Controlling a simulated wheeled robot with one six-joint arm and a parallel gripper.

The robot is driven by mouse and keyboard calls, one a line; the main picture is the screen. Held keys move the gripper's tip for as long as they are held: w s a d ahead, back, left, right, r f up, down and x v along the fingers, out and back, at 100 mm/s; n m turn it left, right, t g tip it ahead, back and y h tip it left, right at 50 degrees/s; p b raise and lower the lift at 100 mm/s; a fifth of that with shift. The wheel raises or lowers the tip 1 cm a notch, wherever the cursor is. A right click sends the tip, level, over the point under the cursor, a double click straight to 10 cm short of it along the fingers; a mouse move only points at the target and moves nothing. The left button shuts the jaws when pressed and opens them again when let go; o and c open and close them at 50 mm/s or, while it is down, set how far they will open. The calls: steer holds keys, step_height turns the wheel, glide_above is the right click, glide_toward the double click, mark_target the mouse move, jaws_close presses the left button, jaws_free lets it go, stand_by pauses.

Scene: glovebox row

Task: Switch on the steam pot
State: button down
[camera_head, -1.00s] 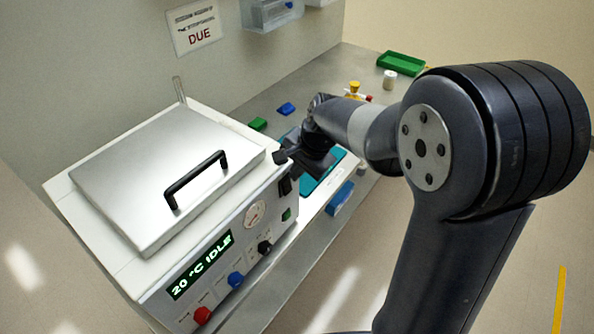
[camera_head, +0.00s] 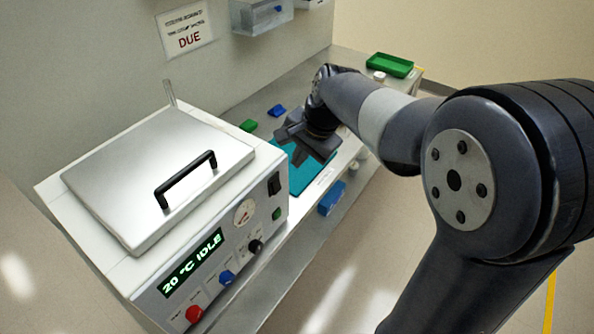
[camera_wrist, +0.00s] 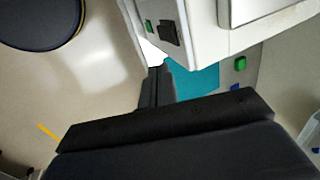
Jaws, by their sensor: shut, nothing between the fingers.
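The steam pot (camera_head: 62,200) is a white box with a flat metal lid (camera_head: 150,165) and a black handle. Its front panel has a display (camera_head: 192,264) reading "20 °C IDLE", a round gauge, and red, blue and black knobs. A black rocker switch (camera_head: 274,184) sits at the panel's upper right, with a small green piece (camera_head: 276,214) below it. The black switch (camera_wrist: 168,32) also shows in the wrist view. My gripper (camera_head: 287,134) is shut and empty, beyond the pot's right end above the teal mat, apart from the switch. In the wrist view its fingers (camera_wrist: 158,84) are together.
A teal mat (camera_head: 300,178) lies on the bench right of the pot. Small green (camera_head: 248,126) and blue (camera_head: 277,111) blocks lie behind it. A blue item (camera_head: 331,198) is at the bench's front edge. A green tray (camera_head: 390,65) stands at the far end.

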steer(key=shift+w+a+v, duration=0.15)
steer(key=shift+a+v, duration=0.05)
steer(key=shift+v, duration=0.95)
steer(key=shift+w+a+v, duration=0.1)
steer(key=shift+a+v, duration=0.1)
steer(key=shift+v, duration=1)
